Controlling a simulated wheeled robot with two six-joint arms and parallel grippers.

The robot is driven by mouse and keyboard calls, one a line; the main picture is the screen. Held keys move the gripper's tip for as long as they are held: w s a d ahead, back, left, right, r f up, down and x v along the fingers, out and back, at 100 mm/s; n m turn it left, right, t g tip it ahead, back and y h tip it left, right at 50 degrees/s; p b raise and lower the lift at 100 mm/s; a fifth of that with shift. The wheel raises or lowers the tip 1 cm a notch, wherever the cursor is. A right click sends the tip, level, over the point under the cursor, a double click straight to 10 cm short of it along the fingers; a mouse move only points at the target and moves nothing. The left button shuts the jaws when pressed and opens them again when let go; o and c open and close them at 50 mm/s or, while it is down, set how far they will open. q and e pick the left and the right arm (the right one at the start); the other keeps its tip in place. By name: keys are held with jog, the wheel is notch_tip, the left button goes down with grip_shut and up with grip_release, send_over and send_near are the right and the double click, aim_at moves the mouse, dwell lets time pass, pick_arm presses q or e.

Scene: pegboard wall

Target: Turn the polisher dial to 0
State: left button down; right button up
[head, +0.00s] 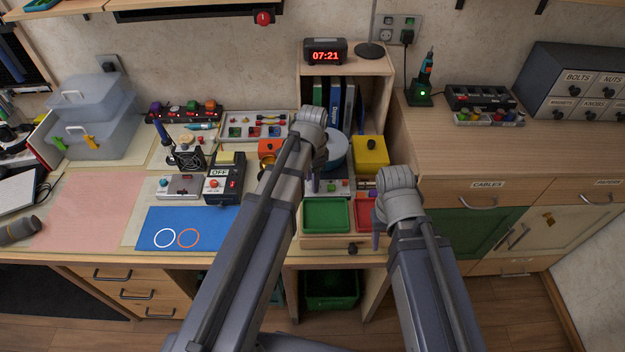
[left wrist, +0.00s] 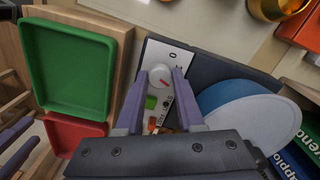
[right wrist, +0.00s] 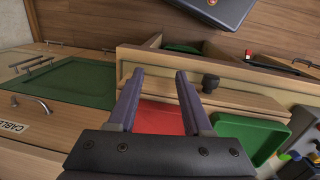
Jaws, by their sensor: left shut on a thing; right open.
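The polisher's control panel (left wrist: 180,52) shows in the left wrist view, with a "0" mark near its top. Its round white dial (left wrist: 160,74) has a short red mark that points to the lower right in that view, away from the "0". My left gripper (left wrist: 160,78) is shut on the dial, one finger on each side. The polisher's blue and white disc (left wrist: 248,115) lies to the right of the panel. In the head view my left arm partly hides the polisher (head: 336,150). My right gripper (right wrist: 160,74) is open and empty, over the front of the bench.
A green tray (head: 325,214) and a red tray (head: 365,212) stand in front of the polisher. A yellow box (head: 370,154) is to its right. A clock (head: 325,52) stands on the shelf behind. A switch box marked OFF (head: 225,185) is to the left.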

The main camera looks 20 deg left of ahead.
dwell(0.4)
pick_arm(q)
jog(key=n, duration=0.8)
jog(key=shift+n, duration=0.3)
jog(key=n, duration=0.4)
jog(key=shift+n, duration=2.8)
jog(key=c, duration=0.5)
grip_release()
